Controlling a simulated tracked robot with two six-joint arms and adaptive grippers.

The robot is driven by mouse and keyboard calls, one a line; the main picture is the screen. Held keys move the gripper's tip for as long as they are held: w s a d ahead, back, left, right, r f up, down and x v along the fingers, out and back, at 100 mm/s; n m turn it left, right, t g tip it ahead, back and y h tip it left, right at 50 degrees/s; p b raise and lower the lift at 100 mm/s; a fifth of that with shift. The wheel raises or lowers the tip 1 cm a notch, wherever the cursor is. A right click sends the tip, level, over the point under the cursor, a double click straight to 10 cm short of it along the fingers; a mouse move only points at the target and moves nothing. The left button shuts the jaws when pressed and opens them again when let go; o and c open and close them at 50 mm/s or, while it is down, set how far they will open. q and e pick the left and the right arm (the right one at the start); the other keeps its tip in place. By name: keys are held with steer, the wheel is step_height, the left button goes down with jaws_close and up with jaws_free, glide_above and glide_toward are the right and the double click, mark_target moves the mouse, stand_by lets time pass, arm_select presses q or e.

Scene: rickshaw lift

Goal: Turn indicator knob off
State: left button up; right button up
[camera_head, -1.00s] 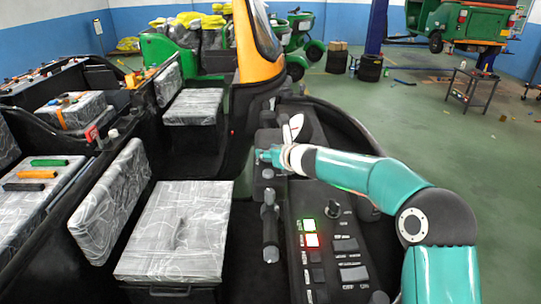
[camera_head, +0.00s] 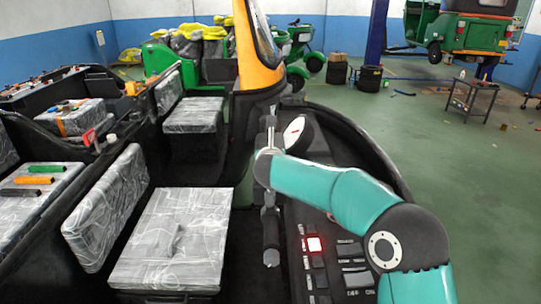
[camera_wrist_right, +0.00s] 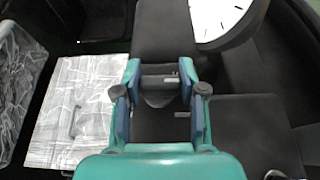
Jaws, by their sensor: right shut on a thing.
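My right gripper (camera_wrist_right: 160,82) is closed around a dark grey cylindrical knob (camera_wrist_right: 158,84) on the black dashboard block, with one finger on each side. In the head view, the teal arm reaches left across the dashboard. Its end (camera_head: 264,166) is beside the column behind the handlebar, and the fingers are hard to make out there. The switch panel (camera_head: 327,276) shows a lit red switch (camera_head: 315,244). No green light shows above it, and my arm covers the panel's upper part. My left gripper is in neither view.
A white round gauge (camera_head: 294,131) stands just beyond the gripper and also shows in the wrist view (camera_wrist_right: 216,17). A black handlebar grip (camera_head: 270,237) stands left of the panel. A plastic-wrapped seat (camera_head: 175,240) is further left.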

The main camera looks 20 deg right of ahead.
steer(key=shift+r, duration=0.1)
steer(key=o, duration=1.2)
steer(key=shift+c, duration=0.2)
steer(key=shift+s, duration=0.1)
steer(key=v, duration=1)
steer(key=shift+s+a, duration=0.15)
steer(key=shift+s, duration=0.15)
steer(key=shift+s+a+r, duration=0.15)
steer(key=shift+s, duration=0.35)
